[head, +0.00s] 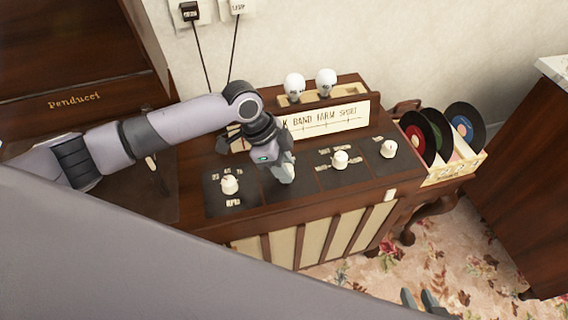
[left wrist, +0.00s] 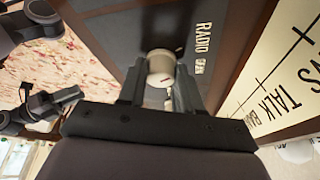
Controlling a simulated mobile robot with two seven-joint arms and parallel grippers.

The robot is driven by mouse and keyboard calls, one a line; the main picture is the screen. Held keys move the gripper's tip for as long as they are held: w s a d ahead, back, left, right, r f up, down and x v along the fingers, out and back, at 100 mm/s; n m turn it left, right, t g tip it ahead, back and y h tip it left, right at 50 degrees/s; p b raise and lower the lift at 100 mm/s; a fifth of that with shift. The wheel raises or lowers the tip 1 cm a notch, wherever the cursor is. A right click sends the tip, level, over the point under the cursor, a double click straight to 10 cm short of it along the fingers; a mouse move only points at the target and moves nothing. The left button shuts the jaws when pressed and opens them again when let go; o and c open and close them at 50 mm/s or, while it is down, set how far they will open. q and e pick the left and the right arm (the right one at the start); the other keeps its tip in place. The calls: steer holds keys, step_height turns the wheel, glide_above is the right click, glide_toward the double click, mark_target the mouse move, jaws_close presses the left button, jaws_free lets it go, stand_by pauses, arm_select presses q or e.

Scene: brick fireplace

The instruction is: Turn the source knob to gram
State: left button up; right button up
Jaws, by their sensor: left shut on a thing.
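The source knob (left wrist: 161,65) is a round cream knob on a dark panel of the wooden radio cabinet (head: 318,235). In the left wrist view it sits between the fingers of my left gripper (left wrist: 160,90), which is shut on it. A RADIO label (left wrist: 203,38) and a smaller label (left wrist: 200,67), which looks like GRAM, are beside it. The knob's pointer direction is not clear. In the head view my left gripper (head: 284,174) hides the knob. My right gripper (head: 419,300) is at the bottom edge, fingers apart and empty, away from the cabinet.
Other cream knobs are the left one (head: 229,184), the one right of my gripper (head: 340,160) and the far right one (head: 389,148). A tuning scale (head: 335,122) and two white bulbs (head: 294,86) stand behind. Records (head: 466,127) sit in a crate (head: 462,168) at right.

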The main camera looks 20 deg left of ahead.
arm_select(q)
steer(key=shift+m, duration=0.3)
steer(key=m+g, duration=0.1)
steer(key=m, duration=0.1)
steer(key=shift+w+m, duration=0.1)
steer(key=shift+m, duration=0.3)
steer(key=m+g, duration=0.1)
steer(key=m, duration=0.1)
steer(key=shift+m, duration=0.4)
steer(key=shift+w+d+m+g+b, duration=0.15)
steer(key=shift+m+g+b, duration=0.5)
steer(key=shift+m, duration=0.55)
steer(key=shift+m+g+y+b, duration=0.35)
steer(key=shift+m+y, duration=0.15)
steer(key=shift+m, duration=1.2)
steer(key=o, duration=1)
steer(key=shift+o, duration=0.2)
